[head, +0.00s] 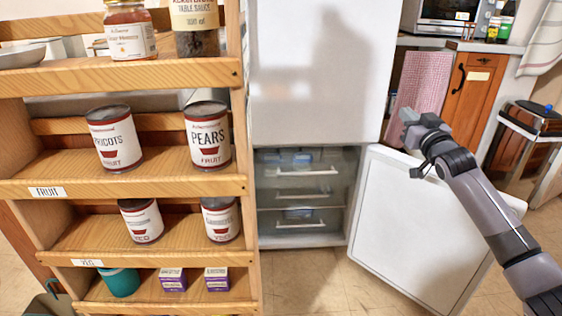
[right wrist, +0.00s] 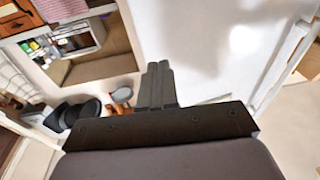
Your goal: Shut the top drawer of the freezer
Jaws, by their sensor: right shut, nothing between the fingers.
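The freezer (head: 350,205) is the lower compartment of the white fridge, and its door (head: 420,235) stands open to the right. Its top drawer (head: 303,178) has a clear front with a pale handle; blue items show behind it. I cannot tell how far it is out. A lower drawer (head: 298,222) sits beneath. My right gripper (head: 408,117) is shut and empty, above the open door and right of the drawers; its closed fingers show in the right wrist view (right wrist: 157,84). A grey part at the lower left edge may be my left gripper (head: 55,290), mostly cut off.
A wooden shelf rack (head: 120,188) with cans and jars stands close on the left, beside the freezer. The closed upper fridge door (head: 315,75) is above. Behind are an orange cabinet (head: 470,100) and a microwave (head: 450,15). Floor (head: 310,285) in front of the freezer is clear.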

